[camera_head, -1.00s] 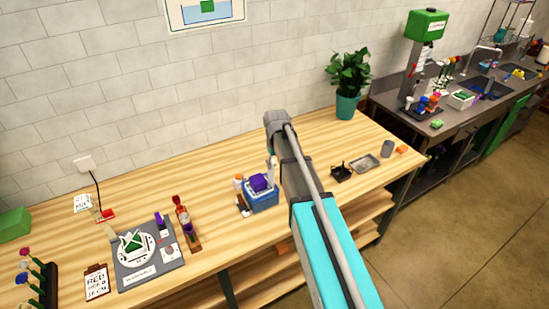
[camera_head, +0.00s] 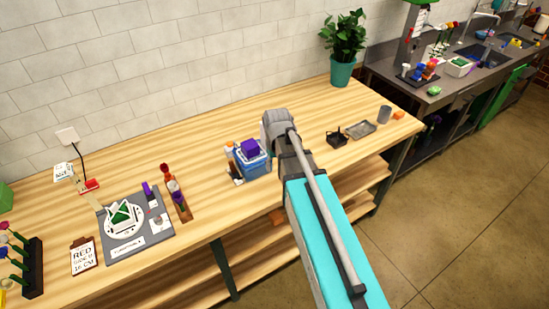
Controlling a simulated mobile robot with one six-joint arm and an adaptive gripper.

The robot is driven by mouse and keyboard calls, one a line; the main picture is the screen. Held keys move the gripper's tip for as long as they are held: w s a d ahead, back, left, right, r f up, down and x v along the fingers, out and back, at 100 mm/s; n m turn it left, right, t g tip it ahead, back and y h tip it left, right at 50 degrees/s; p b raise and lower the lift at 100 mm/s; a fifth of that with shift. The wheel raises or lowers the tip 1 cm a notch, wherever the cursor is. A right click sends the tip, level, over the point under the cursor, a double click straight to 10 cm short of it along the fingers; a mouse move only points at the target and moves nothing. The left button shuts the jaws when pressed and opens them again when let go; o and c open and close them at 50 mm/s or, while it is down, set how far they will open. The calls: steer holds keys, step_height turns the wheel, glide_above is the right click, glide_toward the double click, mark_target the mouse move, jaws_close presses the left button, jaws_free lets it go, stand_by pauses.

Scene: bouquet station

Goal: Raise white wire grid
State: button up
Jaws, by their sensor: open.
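I cannot make out a white wire grid for certain. A white round piece (camera_head: 108,229) with a green block (camera_head: 120,214) in it sits on a grey board (camera_head: 155,241) at the left of the wooden table; it is too small to tell whether it is wire. My arm reaches over the table at the middle of the picture, its grey joint near the blue box (camera_head: 254,166) with a purple block (camera_head: 249,149) on top. My gripper is hidden behind my arm.
A bottle rack (camera_head: 183,208) stands right of the grey board. A clipboard (camera_head: 83,257) and dark flower rack (camera_head: 33,268) are at left. A black holder (camera_head: 337,139), metal tray (camera_head: 361,130), grey cup (camera_head: 384,114) and potted plant (camera_head: 342,72) stand at right. The table's back middle is clear.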

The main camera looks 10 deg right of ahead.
steer(key=s+f+m+b, duration=0.1)
steer(key=s+f+b, duration=0.4)
steer(key=s, duration=0.4)
steer(key=shift+f+b, duration=0.4)
steer(key=shift+f, duration=0.35)
steer(key=shift+s, duration=0.1)
steer(key=shift+s, duration=0.1)
stand_by(1.9)
